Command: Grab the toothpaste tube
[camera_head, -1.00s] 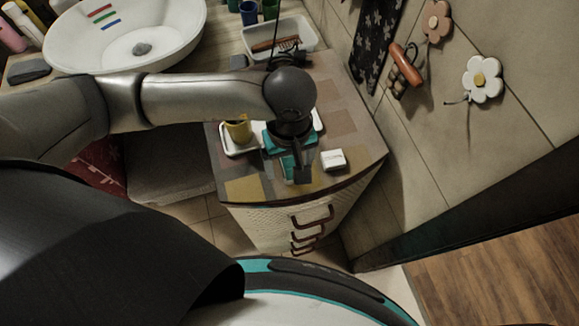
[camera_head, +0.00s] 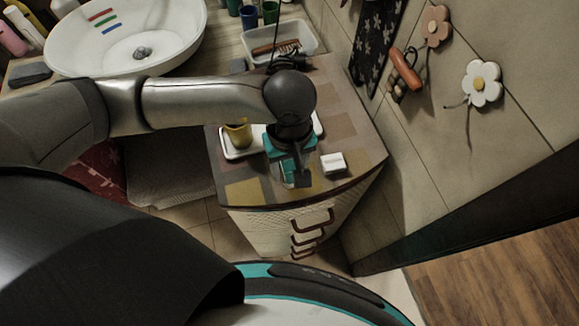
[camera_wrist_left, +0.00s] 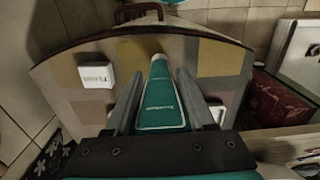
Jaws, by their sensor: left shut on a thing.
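The toothpaste tube (camera_wrist_left: 160,108) is teal with a pale cap end pointing away from my wrist. It lies between the two fingers of my left gripper (camera_wrist_left: 160,88), which is shut on it. In the head view the left gripper (camera_head: 297,170) points down over the front part of the cabinet top, and a teal part of the tube (camera_head: 287,173) shows beside the fingers. The wrist and fingers hide much of the tube there. I cannot tell whether it still touches the surface. My right gripper is not in view.
A small white box (camera_head: 333,162) sits right of the gripper. A white tray (camera_head: 234,152) with a yellow cup (camera_head: 238,134) is on the left. A bin with a brush (camera_head: 278,47) and the basin (camera_head: 70,55) are farther back. The tiled wall bounds the right.

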